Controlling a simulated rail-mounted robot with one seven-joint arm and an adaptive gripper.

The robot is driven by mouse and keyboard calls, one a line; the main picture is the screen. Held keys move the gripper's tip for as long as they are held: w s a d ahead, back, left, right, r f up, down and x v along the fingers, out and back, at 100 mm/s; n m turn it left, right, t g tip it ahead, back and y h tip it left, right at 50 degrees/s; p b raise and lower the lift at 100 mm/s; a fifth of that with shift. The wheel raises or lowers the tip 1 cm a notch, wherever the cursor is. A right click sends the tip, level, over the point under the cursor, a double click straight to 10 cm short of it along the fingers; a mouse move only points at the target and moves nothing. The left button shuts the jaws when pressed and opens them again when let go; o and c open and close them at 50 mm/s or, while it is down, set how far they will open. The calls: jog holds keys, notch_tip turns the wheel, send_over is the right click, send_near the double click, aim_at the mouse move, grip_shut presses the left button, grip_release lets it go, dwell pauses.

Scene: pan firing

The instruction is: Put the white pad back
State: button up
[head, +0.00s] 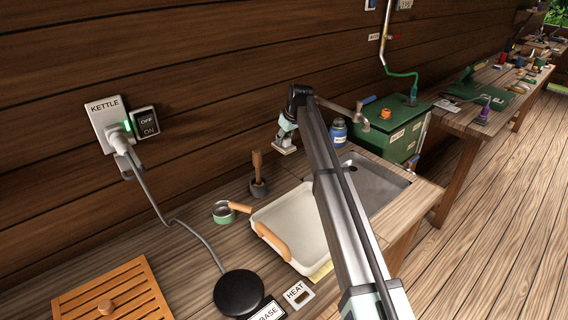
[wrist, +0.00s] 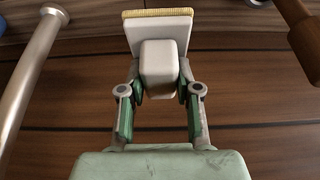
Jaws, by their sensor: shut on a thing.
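My gripper (head: 287,124) is shut on the white pad and holds it up near the wooden wall, above the back of the bench. In the wrist view, my gripper's fingers (wrist: 158,95) close on both sides of the white block on the pad (wrist: 158,65). The pad's flat white plate has a yellowish ribbed edge. In the head view the pad (head: 285,148) is small and partly covered by the gripper.
A metal sink (head: 385,185), tap (head: 361,112), blue jar (head: 338,132) and green box (head: 390,130) are to the right.

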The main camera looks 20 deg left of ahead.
notch_tip(320, 180, down, 12)
jog(key=p, duration=0.2)
jog(key=shift+p, duration=0.4)
jog(key=shift+f, duration=0.1)
jog(key=shift+f, duration=0.15)
jog(key=o, duration=1)
